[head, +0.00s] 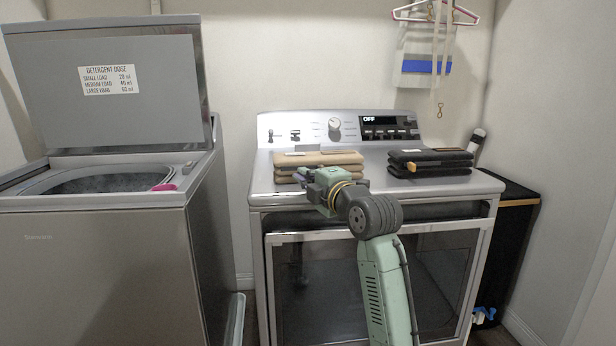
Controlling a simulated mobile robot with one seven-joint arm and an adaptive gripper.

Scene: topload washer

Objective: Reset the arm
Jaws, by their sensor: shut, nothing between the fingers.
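My arm rises from the lower right of the head view, in front of the dryer-like machine (470,187). My gripper (306,176) is at the arm's far end, pointing left, just in front of the folded tan cloth stack (320,158) on the machine's top. The gripper is small and partly lost against the tan stack. It is shut and holds nothing. I cannot tell whether it touches the stack.
A topload washer (110,260) stands at the left with its lid (110,110) raised and a pink item (164,187) on its rim. A folded black stack (430,162) lies right of the tan one. A hanger (435,14) hangs above. A black bin (510,240) stands at right.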

